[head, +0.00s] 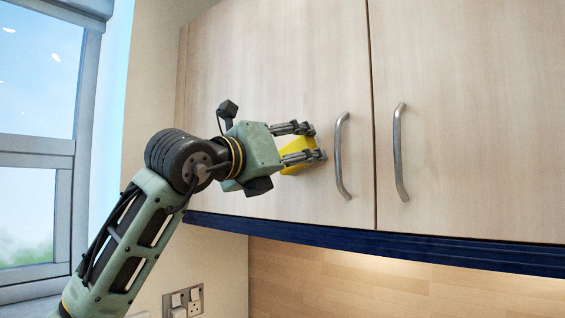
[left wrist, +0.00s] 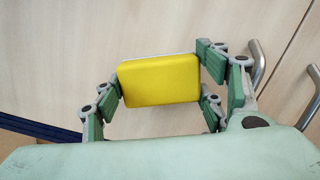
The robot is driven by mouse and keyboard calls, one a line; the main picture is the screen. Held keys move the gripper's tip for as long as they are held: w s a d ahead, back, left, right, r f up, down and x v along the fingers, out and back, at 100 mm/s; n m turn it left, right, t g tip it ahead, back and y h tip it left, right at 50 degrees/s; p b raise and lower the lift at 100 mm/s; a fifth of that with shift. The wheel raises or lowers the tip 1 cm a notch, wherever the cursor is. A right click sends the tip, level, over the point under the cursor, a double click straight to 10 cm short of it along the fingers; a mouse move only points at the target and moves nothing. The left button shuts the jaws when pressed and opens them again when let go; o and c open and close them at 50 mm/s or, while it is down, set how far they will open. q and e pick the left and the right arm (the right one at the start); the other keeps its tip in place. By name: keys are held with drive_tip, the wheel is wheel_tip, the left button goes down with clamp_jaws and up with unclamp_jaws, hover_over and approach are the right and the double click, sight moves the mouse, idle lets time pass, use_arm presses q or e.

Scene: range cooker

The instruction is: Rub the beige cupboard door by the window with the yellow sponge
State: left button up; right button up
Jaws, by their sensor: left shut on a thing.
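The beige cupboard door (head: 235,65) by the window has a curved metal handle (head: 341,157) near its right edge. My left gripper (head: 312,143) is shut on the yellow sponge (head: 296,151), just left of that handle. In the left wrist view the sponge (left wrist: 160,80) sits between the fingers, its broad yellow face towards the camera and a pale strip along its top edge. The sponge is close to the door; I cannot tell if it touches. The fingers hide part of the sponge in the head view. My right gripper is not in view.
A second beige door (head: 475,120) with its own handle (head: 399,152) adjoins on the right. A dark blue strip (head: 400,245) runs under the doors. The window (head: 38,130) is at the left, and wall sockets (head: 184,302) are below.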

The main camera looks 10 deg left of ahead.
use_arm(q)
drive_tip(key=shift+d, duration=0.1)
drive_tip(key=shift+w+a+r, duration=0.1)
drive_tip(key=shift+w+a, duration=0.25)
drive_tip(key=shift+a, duration=0.2)
drive_tip(key=shift+w+a+p, duration=0.45)
drive_tip(key=shift+w+a, duration=0.25)
drive_tip(key=shift+a, duration=0.35)
drive_tip(key=w+a+p, duration=0.3)
drive_tip(key=w+a, duration=0.1)
drive_tip(key=a, duration=0.2)
drive_tip(key=shift+s, duration=0.1)
drive_tip(key=shift+r+b+v, duration=0.15)
drive_tip(key=shift+b+v, duration=0.75)
drive_tip(key=shift+v, duration=0.5)
drive_tip(key=shift+r+b+v, duration=0.15)
drive_tip(key=shift+b+v, duration=0.75)
drive_tip(key=shift+v, duration=0.55)
